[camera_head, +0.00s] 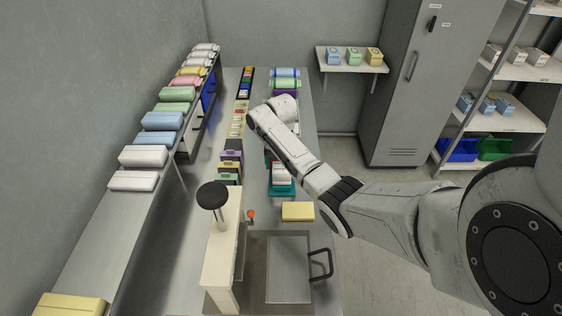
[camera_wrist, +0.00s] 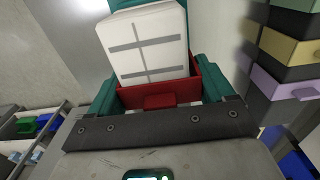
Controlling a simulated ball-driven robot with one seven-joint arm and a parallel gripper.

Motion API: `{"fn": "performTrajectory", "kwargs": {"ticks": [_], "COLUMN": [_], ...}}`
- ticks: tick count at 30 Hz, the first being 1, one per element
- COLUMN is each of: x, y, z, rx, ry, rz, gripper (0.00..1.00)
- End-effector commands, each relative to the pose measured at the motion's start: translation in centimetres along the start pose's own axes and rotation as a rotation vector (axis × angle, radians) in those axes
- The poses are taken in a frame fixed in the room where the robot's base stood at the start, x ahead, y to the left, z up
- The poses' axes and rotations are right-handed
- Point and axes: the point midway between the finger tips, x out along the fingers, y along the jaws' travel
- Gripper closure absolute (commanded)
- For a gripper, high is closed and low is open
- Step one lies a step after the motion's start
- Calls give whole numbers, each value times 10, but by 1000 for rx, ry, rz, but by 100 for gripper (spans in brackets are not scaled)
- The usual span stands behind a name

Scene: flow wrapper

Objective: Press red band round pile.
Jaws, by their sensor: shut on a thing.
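A white pile (camera_wrist: 146,47) with grey cross-shaped strips shows in the wrist view, in front of a teal part (camera_wrist: 127,4). The red band (camera_wrist: 158,101) lies at the pile's near end, with red walls rising on both sides. Teal pieces flank the band left and right, and my gripper (camera_wrist: 158,92) is shut on it. The band appears to touch or nearly touch the pile; the exact contact is hidden.
The long grey table (camera_head: 240,79) carries stacked coloured boxes (camera_head: 230,161) left of the arm. A yellow block (camera_head: 297,211), a black-knobbed post (camera_head: 212,195) and a metal plate (camera_head: 288,268) with a handle stand nearer. A side shelf (camera_head: 92,230) holds wrapped packs. Floor shows to the right.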

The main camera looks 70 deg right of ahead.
Motion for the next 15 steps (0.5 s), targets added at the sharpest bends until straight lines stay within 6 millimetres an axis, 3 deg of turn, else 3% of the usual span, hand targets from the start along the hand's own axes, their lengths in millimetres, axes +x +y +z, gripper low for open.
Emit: {"fn": "performTrajectory", "kwargs": {"ticks": [11,12,15], "x": [4,5,4], "y": [1,1,1], "z": [3,3,2], "rx": [0,0,0], "ry": [-8,-8,-7], "rz": [2,2,2], "gripper": [46,15,6]}}
